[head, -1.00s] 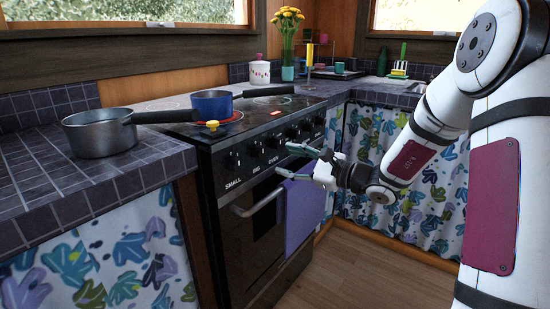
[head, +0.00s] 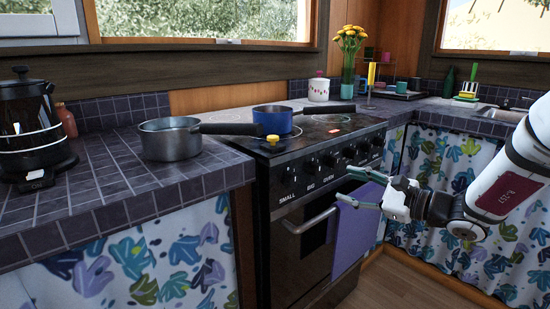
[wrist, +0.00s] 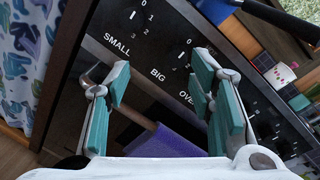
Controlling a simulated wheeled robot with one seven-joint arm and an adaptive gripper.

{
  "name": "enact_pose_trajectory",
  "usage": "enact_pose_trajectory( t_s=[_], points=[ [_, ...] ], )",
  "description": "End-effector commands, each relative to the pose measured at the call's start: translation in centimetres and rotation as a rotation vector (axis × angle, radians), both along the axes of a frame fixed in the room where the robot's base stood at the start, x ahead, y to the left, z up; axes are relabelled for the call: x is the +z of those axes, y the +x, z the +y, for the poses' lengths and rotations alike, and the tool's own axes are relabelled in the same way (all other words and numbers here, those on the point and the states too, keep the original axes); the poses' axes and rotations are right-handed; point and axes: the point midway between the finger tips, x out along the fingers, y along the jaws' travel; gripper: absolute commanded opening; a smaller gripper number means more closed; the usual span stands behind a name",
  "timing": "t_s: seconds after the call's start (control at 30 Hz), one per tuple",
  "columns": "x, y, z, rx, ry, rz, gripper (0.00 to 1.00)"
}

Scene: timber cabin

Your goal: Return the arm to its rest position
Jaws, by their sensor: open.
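My gripper (head: 362,188) is open and empty in front of the black stove (head: 290,235), on the right side of its front in the head view. My white arm (head: 510,185) reaches in from the right edge. In the wrist view, the two teal-padded fingers (wrist: 160,95) stand apart, with the stove's knob panel (wrist: 150,40) and a purple towel (wrist: 165,142) beyond them. The purple towel also hangs on the oven handle in the head view (head: 355,228). I cannot tell whether the fingers touch the stove.
A blue pot (head: 273,121) stands on the stove, with a small yellow object (head: 272,139) near the front edge. A steel pot (head: 168,140) and a black appliance (head: 30,130) stand on the left counter (head: 100,185). Wooden floor (head: 400,285) is clear at lower right.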

Motion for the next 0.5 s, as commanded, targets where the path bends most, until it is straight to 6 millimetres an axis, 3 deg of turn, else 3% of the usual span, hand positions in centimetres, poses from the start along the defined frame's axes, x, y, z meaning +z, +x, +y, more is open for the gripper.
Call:
enact_pose_trajectory(
  t_s=[0.2, 0.3, 0.5],
  points=[
    [2.7, -8.0, 9.9, 0.357, -0.259, -0.028, 0.49],
    [3.0, -12.9, 13.2, 0.526, -0.399, -0.036, 0.49],
    [2.4, -22.9, 16.3, 0.827, -0.691, -0.047, 0.49]
  ],
)
